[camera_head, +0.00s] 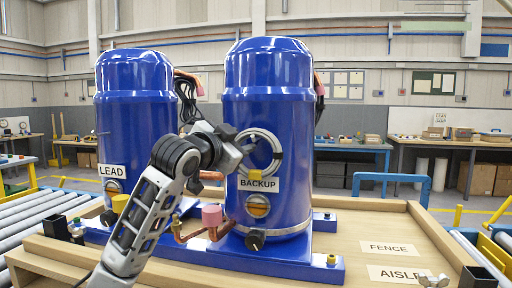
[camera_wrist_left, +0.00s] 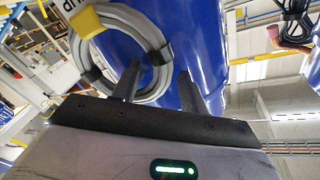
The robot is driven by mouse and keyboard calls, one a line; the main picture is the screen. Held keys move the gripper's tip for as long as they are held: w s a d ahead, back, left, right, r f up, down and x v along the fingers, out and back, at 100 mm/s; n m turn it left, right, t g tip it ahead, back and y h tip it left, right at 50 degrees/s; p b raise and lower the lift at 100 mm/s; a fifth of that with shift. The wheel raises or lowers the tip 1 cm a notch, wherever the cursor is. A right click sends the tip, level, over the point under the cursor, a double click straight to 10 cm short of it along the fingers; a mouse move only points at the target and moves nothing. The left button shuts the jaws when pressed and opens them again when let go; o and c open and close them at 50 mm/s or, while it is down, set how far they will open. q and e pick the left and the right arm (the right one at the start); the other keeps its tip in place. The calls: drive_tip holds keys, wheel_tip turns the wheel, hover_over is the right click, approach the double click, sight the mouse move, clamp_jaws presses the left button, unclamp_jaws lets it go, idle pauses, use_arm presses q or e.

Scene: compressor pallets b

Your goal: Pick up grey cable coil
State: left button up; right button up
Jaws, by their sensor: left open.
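The grey cable coil (camera_head: 264,131) is a ring with black bands and hangs on the front of the blue compressor marked BACKUP (camera_head: 270,75). In the left wrist view the coil (camera_wrist_left: 150,28) shows a yellow tag (camera_wrist_left: 87,22) and a black band near the fingers. My left gripper (camera_head: 240,143) is right at the coil in the head view. In the left wrist view its two fingers (camera_wrist_left: 160,75) are open, at the coil's lower right part; I cannot tell whether they touch it.
A second blue compressor marked LEAD (camera_head: 135,120) stands at left, with a black cable bundle (camera_head: 187,98) between the two. Copper pipes (camera_head: 190,236) run low between them. A wooden pallet (camera_head: 400,235) with FENCE and AISLE labels lies beneath. A roller conveyor (camera_head: 35,215) is at left.

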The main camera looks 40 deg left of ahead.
use_arm(q)
drive_tip(key=shift+w+a, duration=0.1)
drive_tip(key=shift+w, duration=0.3)
drive_tip(key=shift+c, duration=0.3)
clamp_jaws()
drive_tip(key=shift+r, duration=0.2)
